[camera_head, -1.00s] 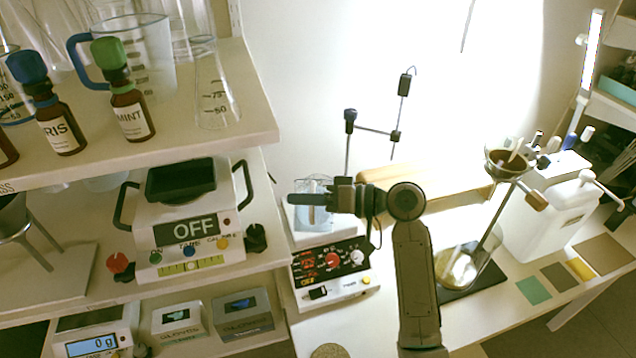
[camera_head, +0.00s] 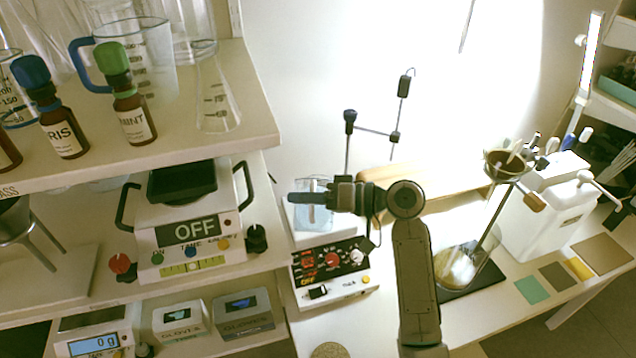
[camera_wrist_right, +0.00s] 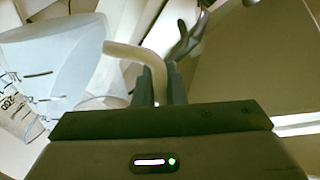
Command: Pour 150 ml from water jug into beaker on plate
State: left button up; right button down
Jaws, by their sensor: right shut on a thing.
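My right gripper (camera_head: 318,196) is shut on a pale curved handle (camera_wrist_right: 140,54), which shows between its fingers in the right wrist view. The handle seems to belong to the clear water jug (camera_wrist_right: 62,50) beside it. A clear vessel with black graduation marks, probably the beaker (camera_wrist_right: 14,108), shows below the jug at the left. In the head view, clear glass with bluish water (camera_head: 312,217) shows at my right gripper, above the hot plate (camera_head: 330,262); the gripper partly covers it, and I cannot separate jug from beaker there. My left gripper is out of view.
A blue-handled measuring jug (camera_head: 145,55), a flask and capped bottles stand on the left shelf. A thin stand (camera_head: 348,140) rises behind the plate. A funnel (camera_head: 507,166) and white canister (camera_head: 550,215) are at right.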

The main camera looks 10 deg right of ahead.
jog(key=shift+w+d+r+m+p, duration=0.1)
jog(key=shift+w+r+m+p, duration=0.35)
jog(key=shift+p, duration=0.7)
jog(key=shift+w+r+m+p, duration=0.2)
jog(key=shift+r+m+p, duration=0.25)
jog(key=shift+p, duration=0.7)
dwell(5.7)
